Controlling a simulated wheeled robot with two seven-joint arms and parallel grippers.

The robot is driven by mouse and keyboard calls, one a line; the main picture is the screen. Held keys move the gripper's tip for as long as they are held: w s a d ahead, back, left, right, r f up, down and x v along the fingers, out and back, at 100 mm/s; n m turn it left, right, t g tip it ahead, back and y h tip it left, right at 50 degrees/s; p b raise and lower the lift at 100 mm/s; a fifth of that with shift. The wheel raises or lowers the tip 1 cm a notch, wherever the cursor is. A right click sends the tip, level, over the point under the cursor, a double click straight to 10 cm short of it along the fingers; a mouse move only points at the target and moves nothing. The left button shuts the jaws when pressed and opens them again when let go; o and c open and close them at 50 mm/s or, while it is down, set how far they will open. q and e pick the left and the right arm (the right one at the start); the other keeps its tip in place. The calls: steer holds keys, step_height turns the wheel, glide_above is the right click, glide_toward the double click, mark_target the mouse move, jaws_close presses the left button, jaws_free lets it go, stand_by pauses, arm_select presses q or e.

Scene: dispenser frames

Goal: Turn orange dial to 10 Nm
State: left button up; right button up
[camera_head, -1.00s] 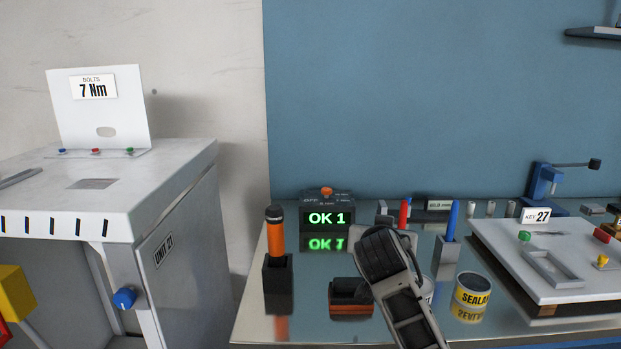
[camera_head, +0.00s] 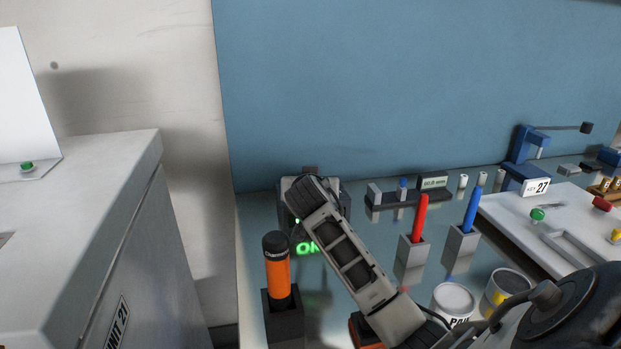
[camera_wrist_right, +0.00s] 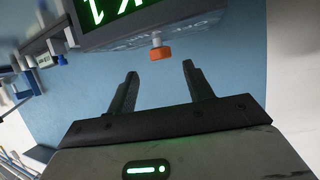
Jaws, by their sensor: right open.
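The orange dial (camera_wrist_right: 160,52) shows in the right wrist view, on a short pale stem on the dark box with the green-lit display (camera_wrist_right: 108,10). In the head view the dial is hidden behind my right arm, and only part of the box's green lettering shows. My right gripper (camera_wrist_right: 159,77) is open and empty. Its two fingers point toward the box, with the dial just beyond and between their tips, apparently not touched. The dial's scale is too small to read. My left gripper is not in view.
An orange-and-black tool (camera_head: 277,270) stands in a dark holder left of my right arm. Red (camera_head: 420,217) and blue (camera_head: 472,208) sticks stand in grey holders to the right, with cans (camera_head: 453,303) in front. A grey cabinet (camera_head: 90,230) is at the left.

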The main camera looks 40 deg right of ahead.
steer(key=x, duration=0.5)
steer(key=c, duration=1)
